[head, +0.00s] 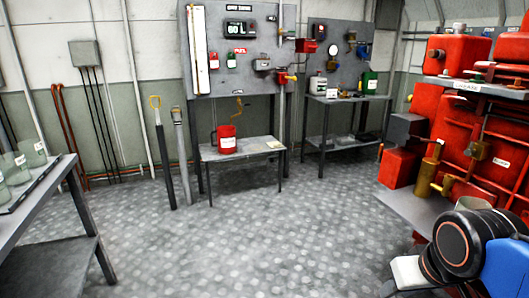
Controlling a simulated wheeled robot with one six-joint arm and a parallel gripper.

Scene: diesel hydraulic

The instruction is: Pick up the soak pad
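A small flat cream-coloured piece (275,144), which looks like the soak pad, lies at the right end of the low grey table (240,154) near the back wall. It is small in the head view, so I cannot be sure what it is. A red can (226,139) stands to its left on the same table. Part of my arm shows at the lower right, far from the table. The fingers of my gripper are not in view.
A grey bench with glass jars (35,153) stands at the left. Two long-handled tools (161,150) stand left of the low table. Red machinery (470,140) fills the right side. A workbench (345,98) stands behind. The middle floor (240,235) is clear.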

